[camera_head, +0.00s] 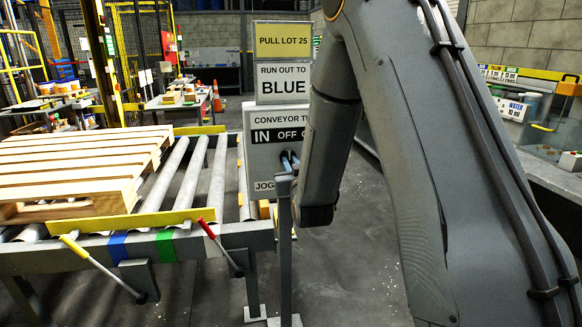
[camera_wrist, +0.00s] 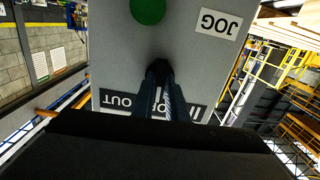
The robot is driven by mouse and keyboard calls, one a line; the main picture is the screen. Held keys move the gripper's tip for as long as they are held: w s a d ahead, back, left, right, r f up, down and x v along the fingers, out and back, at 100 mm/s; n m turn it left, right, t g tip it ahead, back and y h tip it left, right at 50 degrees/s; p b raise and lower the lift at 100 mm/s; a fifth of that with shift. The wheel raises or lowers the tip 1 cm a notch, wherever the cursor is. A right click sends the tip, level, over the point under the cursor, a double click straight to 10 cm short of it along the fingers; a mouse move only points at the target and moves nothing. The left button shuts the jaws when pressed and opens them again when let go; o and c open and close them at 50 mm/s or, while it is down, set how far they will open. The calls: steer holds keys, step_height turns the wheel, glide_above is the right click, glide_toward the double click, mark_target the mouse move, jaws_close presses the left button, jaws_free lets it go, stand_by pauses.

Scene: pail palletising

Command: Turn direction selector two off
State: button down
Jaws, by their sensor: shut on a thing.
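The conveyor two control panel (camera_head: 265,155) is a grey box with a dark "IN OFF O…" strip and a "JOG" label, partly covered by my arm. In the wrist view the panel (camera_wrist: 120,50) appears upside down, with a green button (camera_wrist: 148,9) beside the JOG label (camera_wrist: 217,23). My gripper (camera_wrist: 158,70) reaches the panel face between the "OUT" and "IN" ends of the strip. It also shows at the panel in the head view (camera_head: 289,160). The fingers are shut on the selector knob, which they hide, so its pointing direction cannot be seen.
A roller conveyor (camera_head: 215,180) with a wooden pallet (camera_head: 75,165) stands left of the panel. Red-tipped (camera_head: 222,250) and yellow-tipped (camera_head: 103,268) levers stick out at its front. A sign (camera_head: 283,85) reading "RUN OUT TO BLUE" stands above the panel. A bench with bins lies right.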

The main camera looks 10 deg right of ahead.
steer(key=shift+m, duration=0.3)
steer(key=c, duration=1.8)
jaws_free()
steer(key=shift+o, duration=0.2)
steer(key=s+b, duration=0.1)
steer(key=s, duration=0.7)
steer(key=shift+a+b, duration=0.15)
steer(key=shift+b, duration=0.2)
steer(key=shift+f, duration=0.1)
